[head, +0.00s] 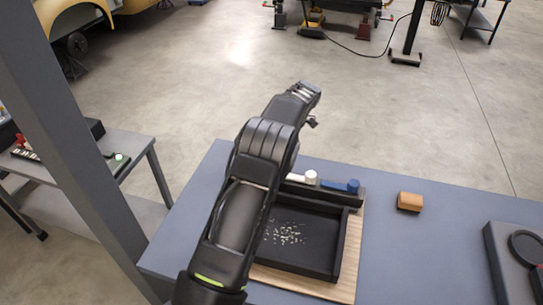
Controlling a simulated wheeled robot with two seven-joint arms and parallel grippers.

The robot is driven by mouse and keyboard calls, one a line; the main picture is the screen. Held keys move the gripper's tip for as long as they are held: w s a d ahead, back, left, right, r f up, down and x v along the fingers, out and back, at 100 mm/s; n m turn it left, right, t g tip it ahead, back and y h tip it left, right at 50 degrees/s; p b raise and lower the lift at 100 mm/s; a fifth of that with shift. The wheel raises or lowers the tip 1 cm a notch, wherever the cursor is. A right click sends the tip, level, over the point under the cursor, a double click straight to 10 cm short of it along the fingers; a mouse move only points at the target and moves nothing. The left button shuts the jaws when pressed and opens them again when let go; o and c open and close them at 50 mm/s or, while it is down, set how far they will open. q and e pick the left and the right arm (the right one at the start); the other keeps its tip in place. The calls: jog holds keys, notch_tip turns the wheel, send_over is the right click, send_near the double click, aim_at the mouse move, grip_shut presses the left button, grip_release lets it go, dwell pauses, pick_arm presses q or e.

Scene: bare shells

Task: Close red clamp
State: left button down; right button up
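I cannot make out a red clamp for certain in the head view. A small red item (20,140) lies on the side table at the left, too small to identify. One dark arm of mine, which I take as the left, rises from the lower left over the workbench. Its far end, where my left gripper (310,106) sits, points up and away above the bench's back edge. The fingers are too small and dark to show whether they are open. My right gripper is out of view. My arm hides part of the bench.
The grey-blue workbench (400,255) holds a black tray (340,245) with pale bits on a wooden board. A white-capped item (310,178) and a blue item (341,186) lie behind it. A brown block (409,202) and dark device (515,262) stand right. A grey post (75,150) rises left.

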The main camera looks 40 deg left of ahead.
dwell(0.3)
pick_arm(q)
jog(key=c, duration=1)
grip_release()
jog(key=shift+c, duration=0.2)
